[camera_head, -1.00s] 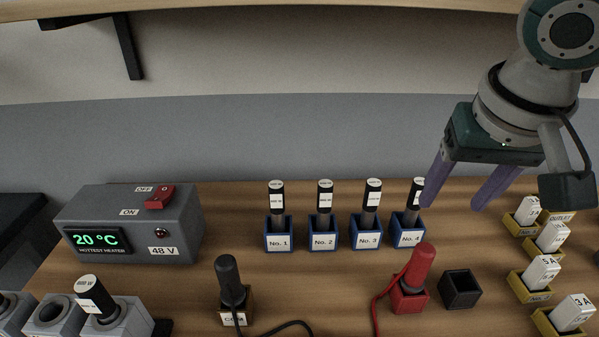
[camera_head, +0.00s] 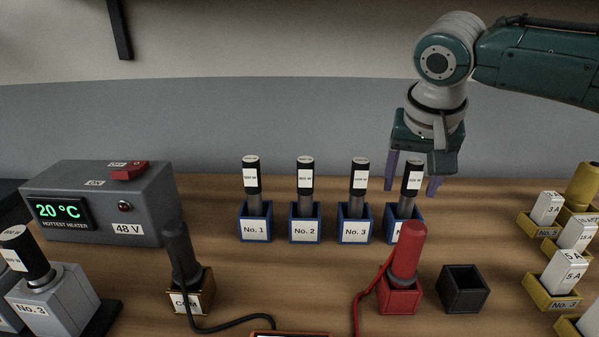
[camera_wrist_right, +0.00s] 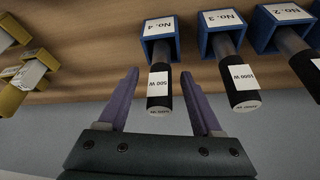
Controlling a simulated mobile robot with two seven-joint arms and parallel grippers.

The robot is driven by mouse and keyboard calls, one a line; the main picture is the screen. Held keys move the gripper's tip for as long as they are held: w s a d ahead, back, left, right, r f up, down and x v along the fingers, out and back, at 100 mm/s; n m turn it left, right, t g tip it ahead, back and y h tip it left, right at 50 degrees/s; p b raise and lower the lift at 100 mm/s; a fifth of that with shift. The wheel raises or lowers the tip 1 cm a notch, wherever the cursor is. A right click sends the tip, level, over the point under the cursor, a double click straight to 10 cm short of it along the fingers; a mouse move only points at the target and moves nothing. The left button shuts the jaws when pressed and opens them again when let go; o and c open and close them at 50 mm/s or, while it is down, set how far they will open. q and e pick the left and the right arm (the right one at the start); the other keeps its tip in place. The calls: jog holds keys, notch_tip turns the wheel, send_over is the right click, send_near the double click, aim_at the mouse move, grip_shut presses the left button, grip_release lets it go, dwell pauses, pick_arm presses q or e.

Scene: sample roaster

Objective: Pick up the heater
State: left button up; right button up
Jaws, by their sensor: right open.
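Heaters with black tops, white labels and grey metal shafts stand upright in blue holders No. 1 (camera_head: 255,228), No. 2 (camera_head: 305,228), No. 3 (camera_head: 355,229) and No. 4 (camera_head: 390,222). My right gripper (camera_head: 414,190) is open around or just behind the No. 4 heater (camera_head: 412,178). In the right wrist view, the No. 4 heater (camera_wrist_right: 159,88), labelled 500 W, lies between the open purple fingers (camera_wrist_right: 163,92), with gaps on both sides. My left gripper is out of view.
A red-handled probe (camera_head: 407,250) in a red holder stands in front of No. 4, beside an empty black holder (camera_head: 463,290). A dark probe (camera_head: 180,255) stands at front left, near the 48 V box (camera_head: 148,205). Yellow holders (camera_head: 548,290) line the right.

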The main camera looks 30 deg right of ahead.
jog(key=x, duration=0.2)
jog(key=shift+w+f, duration=0.1)
jog(key=shift+f, duration=0.15)
grip_shut()
dwell(0.3)
